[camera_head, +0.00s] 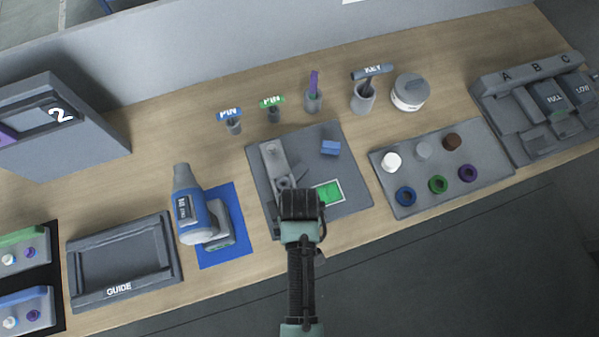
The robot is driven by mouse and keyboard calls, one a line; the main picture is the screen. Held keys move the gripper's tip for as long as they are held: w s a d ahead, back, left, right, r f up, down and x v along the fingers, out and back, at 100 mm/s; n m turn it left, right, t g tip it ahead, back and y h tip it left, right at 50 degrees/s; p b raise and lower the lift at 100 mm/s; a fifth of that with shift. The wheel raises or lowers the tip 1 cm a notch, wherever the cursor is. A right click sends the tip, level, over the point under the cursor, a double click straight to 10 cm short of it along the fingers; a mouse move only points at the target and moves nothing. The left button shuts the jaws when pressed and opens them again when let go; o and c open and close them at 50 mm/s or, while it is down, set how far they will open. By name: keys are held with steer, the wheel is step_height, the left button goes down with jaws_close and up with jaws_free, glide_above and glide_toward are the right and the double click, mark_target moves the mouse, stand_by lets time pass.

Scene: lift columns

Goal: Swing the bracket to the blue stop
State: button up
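The bracket (274,158) looks like a light grey bar on a dark grey plate (307,140), at the plate's left side. Its far end points to the back, and its near end runs down towards my gripper. A green rectangle (329,192) with a pale outline lies near the plate's front. My gripper (300,193) is over the front of the plate, close to the bracket's near end. My wrist hides its fingertips, so I cannot tell whether it touches the bracket.
A blue drill (189,212) stands on a blue mat to the left. Holders with PIN tools (231,121) and a KEY tool (372,72) stand behind the plate. A grey tray (406,167) with several round parts is to the right. A GUIDE frame (77,262) lies far left.

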steer(key=shift+f, duration=0.1)
jaws_close()
stand_by(0.5)
